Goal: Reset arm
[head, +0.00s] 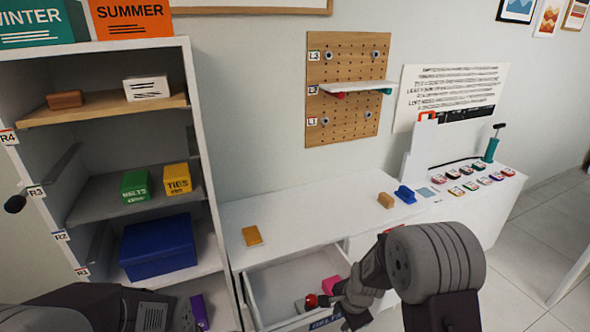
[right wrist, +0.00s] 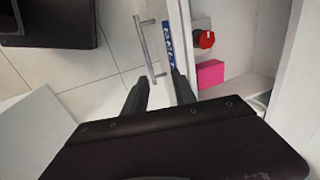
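My right gripper (head: 345,308) is over the front of the open white drawer (head: 262,284). In the right wrist view its two fingers (right wrist: 160,80) stand apart with nothing between them. The drawer's bar handle (right wrist: 150,48) and blue label strip (right wrist: 168,45) lie just beyond the fingertips, apart from them as far as I can see. My left arm shows at the lower left of the head view; its fingertips do not show.
The drawer holds a pink block (right wrist: 210,74) and a red-ended item (right wrist: 205,39). The open wardrobe (head: 200,130) stands left. Floor (head: 510,275) at right is clear.

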